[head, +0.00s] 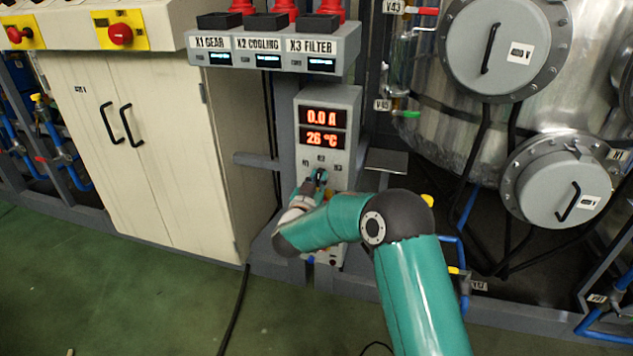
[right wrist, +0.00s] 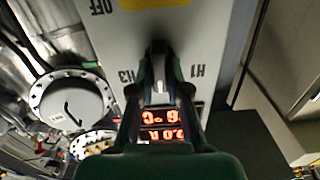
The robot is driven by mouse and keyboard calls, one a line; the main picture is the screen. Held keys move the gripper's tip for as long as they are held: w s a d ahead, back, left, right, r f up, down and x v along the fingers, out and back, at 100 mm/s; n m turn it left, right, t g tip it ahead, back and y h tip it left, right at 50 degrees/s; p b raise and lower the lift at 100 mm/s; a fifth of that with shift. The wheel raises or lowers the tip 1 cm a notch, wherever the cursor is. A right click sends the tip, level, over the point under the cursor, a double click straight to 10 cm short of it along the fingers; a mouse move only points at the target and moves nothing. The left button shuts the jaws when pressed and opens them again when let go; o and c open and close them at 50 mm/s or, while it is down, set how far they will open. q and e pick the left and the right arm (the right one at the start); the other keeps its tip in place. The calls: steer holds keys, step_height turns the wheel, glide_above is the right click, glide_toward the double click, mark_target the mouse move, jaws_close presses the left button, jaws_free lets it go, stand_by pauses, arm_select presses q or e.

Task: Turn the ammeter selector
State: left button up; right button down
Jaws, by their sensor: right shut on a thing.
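The ammeter box (head: 351,128) is a grey panel with red displays reading 0.0 A and 26 °C in the head view. Its face (right wrist: 213,45) appears upside down in the right wrist view, with OFF, H1 and H3 printed around the selector. My right gripper (head: 319,177) is at the selector, below the displays. In the right wrist view its fingers (right wrist: 159,78) are shut on the selector, which is mostly hidden between them. The selector's exact pointing direction cannot be told. My left gripper is not in view.
A beige cabinet (head: 160,160) stands left of the ammeter. Above it is a switch row (head: 272,60) labelled X1 GEAR, X2 COOLING and X3 FILTER. A steel vessel (head: 450,120) with round hatches and pipes is at right. The green floor (head: 120,290) in front is mostly clear.

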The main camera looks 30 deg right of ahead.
steer(key=shift+s+d+m+b, duration=0.1)
steer(key=shift+d+m+b, duration=0.1)
steer(key=shift+m+b, duration=2.25)
steer(key=shift+s+d+m+b, duration=0.1)
steer(key=shift+d+m+b, duration=0.05)
steer(key=shift+m+b, duration=2.25)
steer(key=c, duration=1.1)
jaws_free()
steer(key=shift+c, duration=0.2)
steer(key=shift+f, duration=0.1)
steer(key=shift+a, duration=0.1)
steer(key=v, duration=1.1)
steer(key=shift+s+a, duration=0.25)
steer(key=shift+a, duration=0.1)
